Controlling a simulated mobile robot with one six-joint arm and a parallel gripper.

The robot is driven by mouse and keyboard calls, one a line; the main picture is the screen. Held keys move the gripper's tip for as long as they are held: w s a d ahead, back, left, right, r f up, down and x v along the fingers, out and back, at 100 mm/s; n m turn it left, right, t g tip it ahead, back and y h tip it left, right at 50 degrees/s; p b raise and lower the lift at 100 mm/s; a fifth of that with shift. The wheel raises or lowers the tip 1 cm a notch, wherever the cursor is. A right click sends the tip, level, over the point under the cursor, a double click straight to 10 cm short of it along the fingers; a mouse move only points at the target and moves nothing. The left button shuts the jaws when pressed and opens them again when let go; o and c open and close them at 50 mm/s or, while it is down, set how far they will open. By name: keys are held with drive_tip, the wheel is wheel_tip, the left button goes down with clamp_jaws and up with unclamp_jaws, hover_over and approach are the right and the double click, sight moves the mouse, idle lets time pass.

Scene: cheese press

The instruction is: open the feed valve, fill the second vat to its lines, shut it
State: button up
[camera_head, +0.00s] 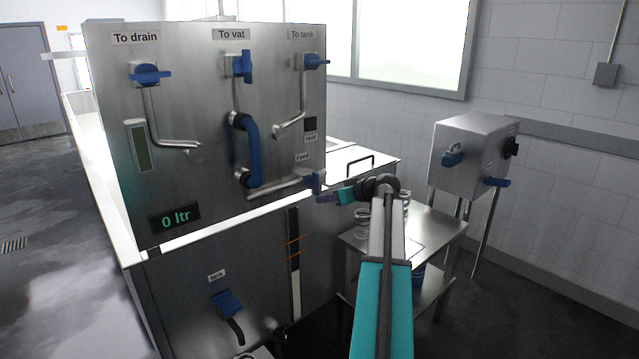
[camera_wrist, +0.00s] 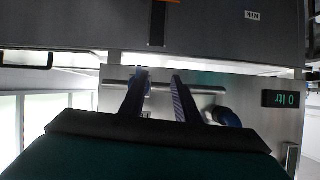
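The feed valve (camera_head: 317,181), with a blue lever, sits at the right end of the pipe under the "Feed" label on the steel panel. My gripper (camera_head: 336,196) is just right of it; in the wrist view my gripper (camera_wrist: 160,84) has its two fingers apart in front of the pipe (camera_wrist: 171,88). A blue patch shows by the left fingertip, possibly the valve lever; I cannot tell whether they touch. A blue hose (camera_head: 254,152) joins the feed pipe to the "To vat" pipe. The display (camera_head: 175,218) reads 0 ltr. Which vat is second is unclear.
"To drain" (camera_head: 147,74), "To vat" (camera_head: 242,65) and "To tank" (camera_head: 315,61) valves line the panel top. Below are a milk valve (camera_head: 228,302) and a gauge strip (camera_head: 294,275) with orange lines. A steel table (camera_head: 436,228) and a box with blue handles (camera_head: 468,158) stand right.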

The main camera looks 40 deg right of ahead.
drive_tip(key=t, duration=0.1)
approach(317, 182)
drive_tip(key=v, duration=0.3)
drive_tip(key=shift+w+f+h, duration=0.1)
drive_tip(key=shift+h, duration=0.3)
drive_tip(key=shift+w, duration=0.1)
drive_tip(key=p+x, duration=0.3)
drive_tip(key=x, duration=1)
drive_tip(key=shift+w+f+p, duration=0.2)
drive_tip(key=shift+p, duration=0.15)
